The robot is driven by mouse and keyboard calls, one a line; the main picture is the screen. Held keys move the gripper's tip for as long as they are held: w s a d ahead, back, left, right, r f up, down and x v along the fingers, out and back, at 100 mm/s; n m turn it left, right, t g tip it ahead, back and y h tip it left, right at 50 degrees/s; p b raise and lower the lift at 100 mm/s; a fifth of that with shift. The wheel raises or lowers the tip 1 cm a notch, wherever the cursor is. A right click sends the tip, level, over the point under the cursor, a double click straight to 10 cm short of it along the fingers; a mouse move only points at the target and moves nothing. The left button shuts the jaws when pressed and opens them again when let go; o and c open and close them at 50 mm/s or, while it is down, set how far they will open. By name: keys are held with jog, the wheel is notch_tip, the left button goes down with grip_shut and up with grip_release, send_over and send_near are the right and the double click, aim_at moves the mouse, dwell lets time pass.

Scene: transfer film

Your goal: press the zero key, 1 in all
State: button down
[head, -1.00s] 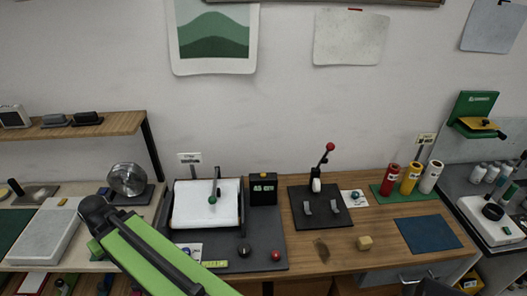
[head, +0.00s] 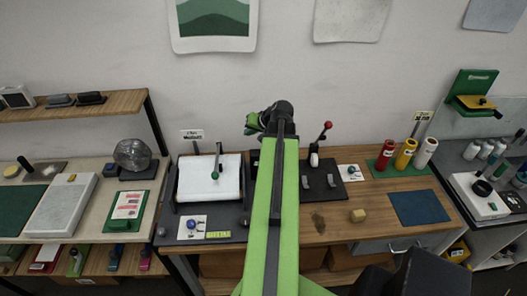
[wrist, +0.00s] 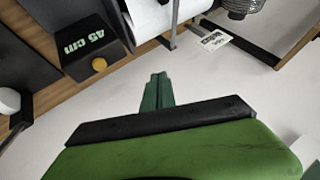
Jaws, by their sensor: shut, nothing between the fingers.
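A small black readout box (wrist: 75,40) shows "45 cm" in the wrist view. A round orange-yellow key (wrist: 99,64) sits on it, and I take this for the zero key. In the head view my arm covers nearly all of the box. My gripper (wrist: 156,88) shows shut and empty in the wrist view, its green fingertips to the right of the key and apart from it. In the head view my gripper (head: 252,122) is raised in front of the wall, above the back of the bench.
A white roll (head: 210,178) in a frame stands left of the box. A lever stand with a red knob (head: 327,126) is to its right. Red, yellow and white rolls (head: 405,153) stand farther right. The wall (head: 330,90) is close behind my gripper.

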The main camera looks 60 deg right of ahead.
jog(key=s+d+r+m+h, duration=0.1)
jog(key=s+d, duration=0.3)
jog(key=shift+s+d, duration=0.3)
notch_tip(320, 180, down, 9)
jog(key=b, duration=0.9)
jog(key=shift+r, duration=0.1)
dwell(1.2)
jog(key=shift+w+f+b, duration=0.1)
jog(key=shift+f+b, duration=0.2)
jog(key=shift+f, duration=0.1)
